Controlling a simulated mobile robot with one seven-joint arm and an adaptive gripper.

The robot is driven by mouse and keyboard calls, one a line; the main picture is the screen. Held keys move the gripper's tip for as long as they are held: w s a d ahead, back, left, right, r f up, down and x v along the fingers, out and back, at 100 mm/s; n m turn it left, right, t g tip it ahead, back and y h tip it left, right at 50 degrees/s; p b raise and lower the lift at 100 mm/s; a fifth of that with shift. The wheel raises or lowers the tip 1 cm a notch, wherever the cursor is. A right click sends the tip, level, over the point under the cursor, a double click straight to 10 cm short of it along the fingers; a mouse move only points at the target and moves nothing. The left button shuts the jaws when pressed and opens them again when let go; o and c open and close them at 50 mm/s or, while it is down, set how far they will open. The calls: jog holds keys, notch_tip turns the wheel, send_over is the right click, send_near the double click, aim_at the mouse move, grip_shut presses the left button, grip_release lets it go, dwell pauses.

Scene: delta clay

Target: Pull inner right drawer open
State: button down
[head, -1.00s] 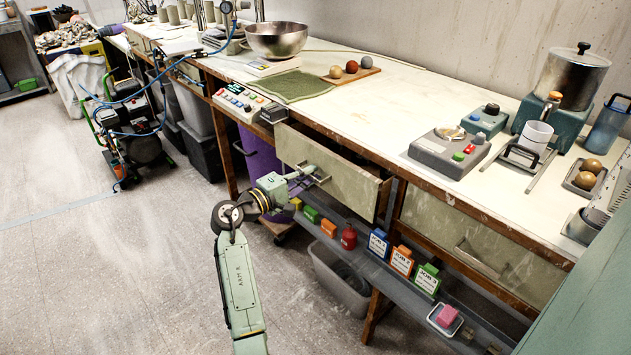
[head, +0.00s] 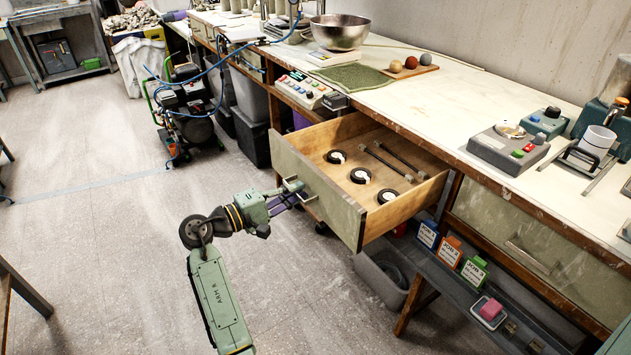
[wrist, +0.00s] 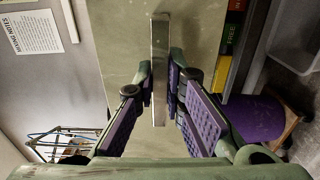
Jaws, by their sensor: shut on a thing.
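The drawer (head: 318,200) under the long workbench stands well open, with a pale green-grey front and a bare wood inside. In it lie several round black-and-white items (head: 360,175) and two dark bars (head: 393,160). My gripper (head: 299,194) is at the front's metal handle (head: 290,184). In the wrist view the handle (wrist: 160,60) is a vertical bar between the purple finger pads of my gripper (wrist: 160,95), which is shut on it. The drawer front (wrist: 120,45) fills the middle behind it.
A closed drawer (head: 520,240) is to the right. A grey bin (head: 380,280) stands under the bench. The floor to the left (head: 110,270) is clear.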

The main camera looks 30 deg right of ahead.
jog(key=shift+s+a, duration=0.15)
jog(key=shift+a, duration=2.1)
jog(key=c, duration=1.6)
grip_release()
jog(key=shift+c, duration=0.2)
jog(key=s+a, duration=0.1)
jog(key=a, duration=1.1)
